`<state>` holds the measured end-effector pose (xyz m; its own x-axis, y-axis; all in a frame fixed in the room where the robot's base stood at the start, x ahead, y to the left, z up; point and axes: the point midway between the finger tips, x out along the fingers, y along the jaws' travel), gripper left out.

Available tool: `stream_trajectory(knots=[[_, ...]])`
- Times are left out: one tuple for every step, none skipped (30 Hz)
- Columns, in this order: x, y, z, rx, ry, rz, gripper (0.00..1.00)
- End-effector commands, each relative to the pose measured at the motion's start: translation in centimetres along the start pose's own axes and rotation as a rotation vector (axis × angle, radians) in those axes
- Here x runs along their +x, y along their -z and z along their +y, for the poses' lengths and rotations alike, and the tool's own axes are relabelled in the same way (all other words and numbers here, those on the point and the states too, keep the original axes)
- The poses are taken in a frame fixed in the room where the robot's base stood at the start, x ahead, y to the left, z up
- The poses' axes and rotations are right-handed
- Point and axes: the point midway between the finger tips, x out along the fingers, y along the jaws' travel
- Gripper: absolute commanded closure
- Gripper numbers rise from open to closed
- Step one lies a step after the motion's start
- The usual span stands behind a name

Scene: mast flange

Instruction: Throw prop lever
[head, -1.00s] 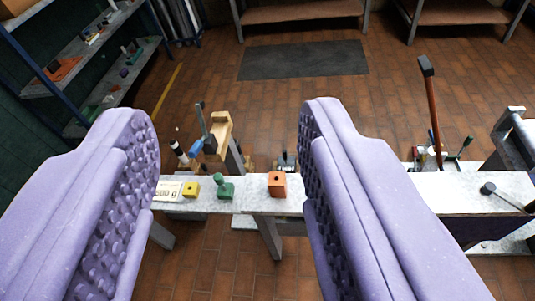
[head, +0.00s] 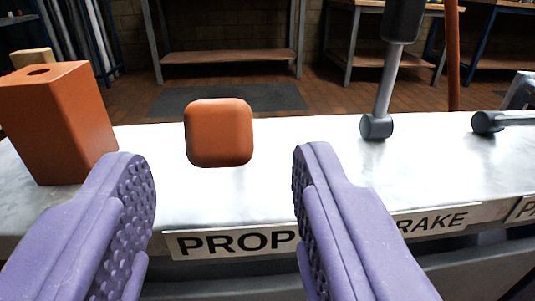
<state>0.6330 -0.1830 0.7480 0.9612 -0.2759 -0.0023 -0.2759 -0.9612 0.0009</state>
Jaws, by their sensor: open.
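An orange rounded-square knob (head: 219,132) faces me above the bench, just beyond the gap between my fingertips. It sits behind the label PROP (head: 235,243), so it appears to be the prop lever's end; any shaft behind it is hidden. My gripper (head: 222,163) is open, its two purple studded fingers spread to the left and right of the knob. Nothing is between the fingers, and the knob looks apart from both.
An orange block (head: 58,125) with a hole in its top stands left of my left finger. A grey lever (head: 385,85) with a dark grip rises at the right, behind a partly covered label ending RAKE (head: 433,221). Another grey lever (head: 500,121) lies at the right edge.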

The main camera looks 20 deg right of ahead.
Motion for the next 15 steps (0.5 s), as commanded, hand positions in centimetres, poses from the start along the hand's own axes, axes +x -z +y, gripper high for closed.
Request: stream_trajectory(knots=[[0.9,-0.2,-0.1,0.001,0.002,0.004,0.49],[1.5,-0.3,-0.1,0.001,0.001,0.003,0.49],[2.2,-0.3,-0.1,0.001,0.002,0.003,0.49],[2.8,-0.3,-0.1,0.001,0.001,0.003,0.49],[3.3,-0.3,-0.1,0.001,0.001,0.002,0.49],[3.9,-0.3,-0.1,0.001,0.001,0.002,0.49],[4.4,-0.3,-0.1,0.001,0.001,0.002,0.49],[4.8,-0.3,0.0,0.001,0.001,0.002,0.49],[5.2,-0.2,0.0,0.000,0.000,0.001,0.49],[5.5,-0.2,0.0,0.001,0.000,0.001,0.49],[5.7,-0.2,0.0,0.001,0.000,0.001,0.49],[5.9,-0.1,0.0,0.001,0.000,0.000,0.49],[6.1,-0.1,0.0,0.001,-0.001,-0.001,0.49],[6.1,-0.1,0.0,0.001,-0.001,-0.001,0.49],[6.2,0.0,0.0,0.001,-0.001,-0.001,0.49]])
